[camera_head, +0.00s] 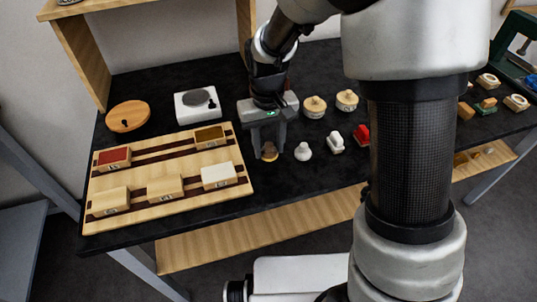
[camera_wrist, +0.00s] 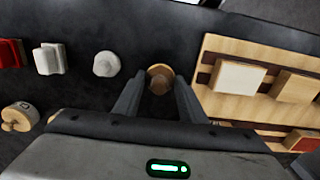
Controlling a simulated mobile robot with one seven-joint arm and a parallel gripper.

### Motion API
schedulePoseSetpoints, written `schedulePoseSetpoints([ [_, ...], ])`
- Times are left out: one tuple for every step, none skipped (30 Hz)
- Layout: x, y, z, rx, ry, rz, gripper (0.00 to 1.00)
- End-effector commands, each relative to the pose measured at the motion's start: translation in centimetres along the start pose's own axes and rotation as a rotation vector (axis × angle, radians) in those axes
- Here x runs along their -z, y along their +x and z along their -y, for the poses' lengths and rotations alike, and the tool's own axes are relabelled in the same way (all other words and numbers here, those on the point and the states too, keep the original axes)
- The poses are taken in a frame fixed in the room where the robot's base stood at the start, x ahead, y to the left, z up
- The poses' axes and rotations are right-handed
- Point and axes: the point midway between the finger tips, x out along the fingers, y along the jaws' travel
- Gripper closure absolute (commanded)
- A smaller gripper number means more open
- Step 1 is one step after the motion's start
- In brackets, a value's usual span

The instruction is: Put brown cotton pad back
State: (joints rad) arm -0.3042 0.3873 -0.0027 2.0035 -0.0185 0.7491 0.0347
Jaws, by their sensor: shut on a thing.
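The brown cotton pad (camera_head: 269,152), a small round piece with a knob-like top, is between the fingers of my gripper (camera_head: 268,150). In the wrist view the pad (camera_wrist: 160,72) shows between the fingertips (camera_wrist: 158,84). My gripper points down and is shut on it. The pad is at or just above the black table top; I cannot tell whether it touches. A similar white pad (camera_head: 303,151) stands just to its right, apart from it. In the wrist view the white pad (camera_wrist: 106,64) is left of my gripper.
A striped wooden tray (camera_head: 240,188) with red-, brown- and white-topped blocks lies left of my gripper. White (camera_head: 336,143) and red (camera_head: 361,135) pieces stand to the right. Two round wooden-topped pots (camera_head: 315,106) stand behind. A white device (camera_head: 197,105) and round lid (camera_head: 128,117) are at back left.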

Motion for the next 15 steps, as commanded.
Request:
schedulePoseSetpoints([
  [-0.1, 0.7, 0.0, 0.000, 0.000, 0.003, 0.84],
  [-0.1, 1.1, 0.0, 0.000, 0.000, 0.004, 0.84],
  [-0.1, 1.8, 0.0, 0.000, 0.000, 0.005, 0.84],
  [-0.1, 2.3, 0.0, 0.000, 0.000, 0.004, 0.84],
  [-0.1, 2.7, 0.0, 0.000, 0.000, 0.004, 0.84],
  [-0.1, 3.1, 0.0, 0.000, 0.000, 0.003, 0.84],
  [-0.1, 3.3, 0.0, 0.000, 0.000, 0.002, 0.84],
  [-0.1, 3.4, 0.0, 0.000, 0.000, 0.002, 0.84],
  [0.0, 3.3, 0.0, 0.000, 0.000, 0.001, 0.84],
  [0.0, 3.3, 0.0, 0.000, 0.000, 0.001, 0.84],
  [0.0, 3.3, 0.0, 0.000, 0.000, 0.001, 0.84],
  [0.0, 3.3, 0.0, 0.000, 0.000, 0.001, 0.84],
  [0.0, 3.3, 0.0, 0.000, 0.000, 0.001, 0.84],
  [0.0, 3.3, 0.0, 0.000, 0.000, 0.001, 0.84],
  [0.0, 3.4, 0.0, 0.000, 0.000, 0.001, 0.84],
])
